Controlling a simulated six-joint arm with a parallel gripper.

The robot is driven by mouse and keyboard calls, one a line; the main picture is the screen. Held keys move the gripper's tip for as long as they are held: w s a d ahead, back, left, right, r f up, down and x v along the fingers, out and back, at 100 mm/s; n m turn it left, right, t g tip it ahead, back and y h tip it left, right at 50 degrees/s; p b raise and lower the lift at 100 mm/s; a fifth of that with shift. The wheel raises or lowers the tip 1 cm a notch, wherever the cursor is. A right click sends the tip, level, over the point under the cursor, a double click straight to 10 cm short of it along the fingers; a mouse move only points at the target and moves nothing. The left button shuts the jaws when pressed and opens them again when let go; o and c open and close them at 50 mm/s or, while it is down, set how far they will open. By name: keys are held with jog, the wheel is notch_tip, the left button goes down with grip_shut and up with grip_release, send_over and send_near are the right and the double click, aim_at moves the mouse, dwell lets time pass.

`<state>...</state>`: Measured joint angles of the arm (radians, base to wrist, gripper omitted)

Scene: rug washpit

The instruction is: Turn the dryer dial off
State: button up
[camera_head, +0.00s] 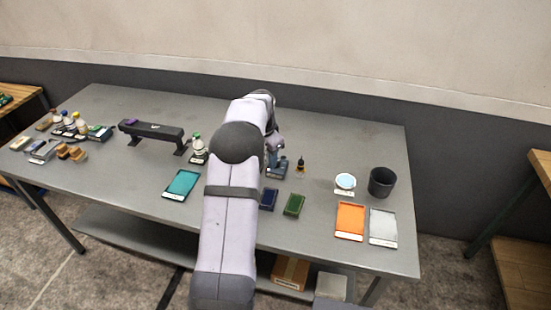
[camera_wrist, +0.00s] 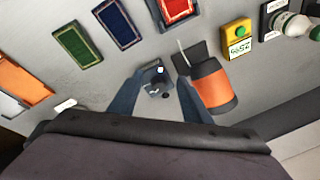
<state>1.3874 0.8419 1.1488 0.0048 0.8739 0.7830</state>
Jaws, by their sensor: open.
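My gripper (camera_wrist: 157,88) points down at the grey table with its two blue-grey fingers apart. Between them is a small grey fixture (camera_wrist: 155,80) with a dark round part, which looks like the dial. I cannot read its setting or tell whether a finger touches it. Just right of the right finger, in the wrist view, is an orange and dark cylinder (camera_wrist: 211,87), perhaps part of the dryer. In the head view my gripper (camera_head: 276,163) is low over the table's middle, and my arm hides much around it.
Green (camera_wrist: 77,43), blue (camera_wrist: 119,22) and red (camera_wrist: 175,8) rectangular pieces lie nearby. A yellow device (camera_wrist: 237,32) with a display sits to the right. An orange tray (camera_head: 350,219), a grey tray (camera_head: 383,226) and a dark cup (camera_head: 382,182) occupy the table's right. A black bench-like stand (camera_head: 152,131) is left.

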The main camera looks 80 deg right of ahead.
jog(key=d+n, duration=0.1)
jog(key=n, duration=0.1)
jog(key=s+d+n+h, duration=0.1)
jog(key=n, duration=0.1)
jog(key=d+n, duration=0.1)
jog(key=n, duration=0.1)
jog(key=shift+s+r+n+g, duration=0.3)
jog(key=shift+r+g, duration=0.05)
jog(key=shift+g, duration=0.05)
jog(key=shift+f, duration=0.1)
jog(key=shift+p+x, duration=1.45)
jog(key=shift+x, duration=2.05)
jog(key=shift+d, duration=0.1)
jog(key=c, duration=1)
